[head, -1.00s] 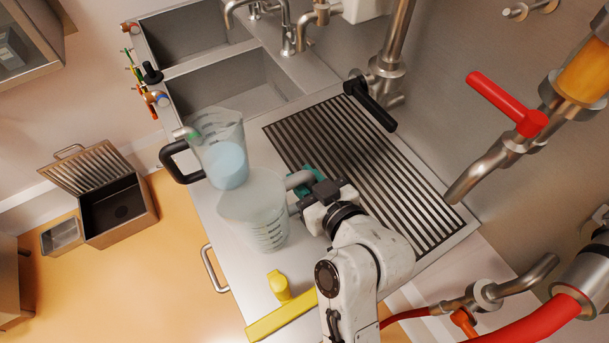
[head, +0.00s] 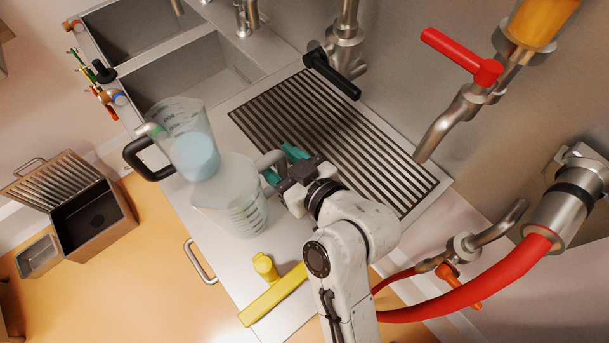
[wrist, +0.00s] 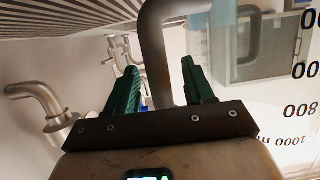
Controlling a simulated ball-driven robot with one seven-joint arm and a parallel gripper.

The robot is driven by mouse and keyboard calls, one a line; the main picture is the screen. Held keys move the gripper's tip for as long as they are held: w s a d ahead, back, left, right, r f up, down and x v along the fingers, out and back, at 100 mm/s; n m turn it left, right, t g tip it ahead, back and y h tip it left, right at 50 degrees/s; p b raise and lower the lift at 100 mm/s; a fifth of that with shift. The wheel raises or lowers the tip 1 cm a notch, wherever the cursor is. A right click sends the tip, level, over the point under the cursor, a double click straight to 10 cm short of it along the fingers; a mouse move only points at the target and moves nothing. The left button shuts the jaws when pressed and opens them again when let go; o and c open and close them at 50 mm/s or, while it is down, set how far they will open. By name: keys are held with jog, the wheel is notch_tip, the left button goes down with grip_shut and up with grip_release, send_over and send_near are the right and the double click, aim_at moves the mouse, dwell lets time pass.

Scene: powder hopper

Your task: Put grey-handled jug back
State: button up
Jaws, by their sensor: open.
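The grey-handled jug (head: 240,215) is clear plastic with dark scale marks and stands upright on the steel counter. I see no coloured liquid in it. Its grey handle (head: 268,160) points right, toward the drainboard. My gripper (head: 282,165) is open at this handle, with one teal finger on either side of it in the head view. In the wrist view the handle (wrist: 155,45) runs down between the fingers of my gripper (wrist: 160,85); I cannot tell whether they touch it. The jug's marked wall shows at the right there.
A second jug (head: 195,155) with a black handle and pale blue liquid stands close behind. A yellow object (head: 270,290) lies in front. The slatted drainboard (head: 325,140) is clear. Sinks (head: 190,80) lie behind; a red-handled valve (head: 465,60) and red hose (head: 480,285) are right.

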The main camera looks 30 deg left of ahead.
jog(key=b+v, duration=0.1)
jog(key=v, duration=0.9)
jog(key=shift+d+b, duration=0.3)
jog(key=shift+d, duration=0.05)
jog(key=shift+s, duration=0.1)
